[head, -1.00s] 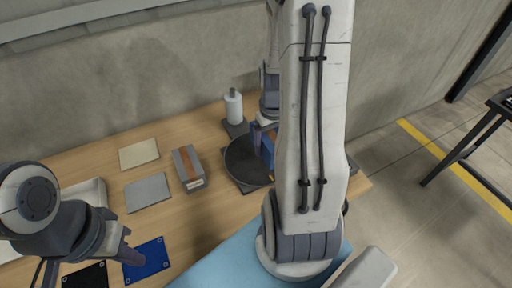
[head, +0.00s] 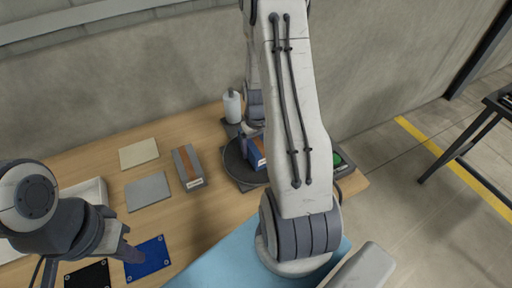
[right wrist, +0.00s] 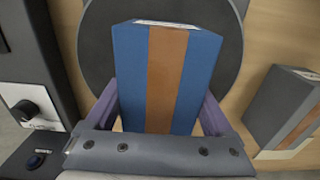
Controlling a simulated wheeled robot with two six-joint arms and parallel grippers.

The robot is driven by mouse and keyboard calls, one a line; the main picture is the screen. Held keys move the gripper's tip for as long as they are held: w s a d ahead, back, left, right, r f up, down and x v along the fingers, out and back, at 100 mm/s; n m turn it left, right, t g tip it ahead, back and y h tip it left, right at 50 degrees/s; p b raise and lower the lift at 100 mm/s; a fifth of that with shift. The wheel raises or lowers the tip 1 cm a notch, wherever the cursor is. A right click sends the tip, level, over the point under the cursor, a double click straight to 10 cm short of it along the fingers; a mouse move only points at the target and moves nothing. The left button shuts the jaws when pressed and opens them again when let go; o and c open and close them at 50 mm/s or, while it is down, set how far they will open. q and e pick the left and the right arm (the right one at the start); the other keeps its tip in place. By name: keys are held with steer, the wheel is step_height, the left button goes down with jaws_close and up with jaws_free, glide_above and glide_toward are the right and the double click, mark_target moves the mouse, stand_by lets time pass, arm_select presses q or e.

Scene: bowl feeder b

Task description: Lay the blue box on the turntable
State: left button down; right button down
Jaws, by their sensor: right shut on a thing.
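The blue box (head: 257,155) with an orange-brown band is over the dark round turntable (head: 232,172). In the right wrist view the blue box (right wrist: 126,75) stands between the two purple fingers of my right gripper (right wrist: 158,100), which is shut on it. The turntable (right wrist: 98,40) shows behind the box there. I cannot tell whether the box touches the disc. In the head view my right arm hides part of the turntable's right side. My left gripper (head: 132,246) is open and empty at the lower left, above a blue plate.
A grey box with a brown band (head: 187,167) stands left of the turntable. A white bottle (head: 232,106) stands behind it. A beige plate (head: 139,153), a grey plate (head: 148,190) and a blue plate (head: 148,260) lie on the table. A green button (head: 336,160) is at the right.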

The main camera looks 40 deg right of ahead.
mark_target(256, 140)
jaws_free()
steer(key=shift+f, duration=0.15)
step_height(256, 140, up, 12)
steer(key=shift+r+b, duration=0.25)
steer(key=shift+b, duration=0.05)
steer(key=s+a+r+n, duration=0.1)
steer(key=a+r+n, duration=0.15)
steer(key=a, duration=0.75)
steer(key=s+a+r+n, duration=0.1)
steer(key=a+r+n, duration=0.15)
steer(key=a, duration=0.65)
steer(key=s+a+r+n+y, duration=0.1)
steer(key=s+a+n, duration=0.4)
steer(key=s+a, duration=0.7)
steer(key=shift+s+r, duration=0.7)
steer(key=shift+s, duration=0.45)
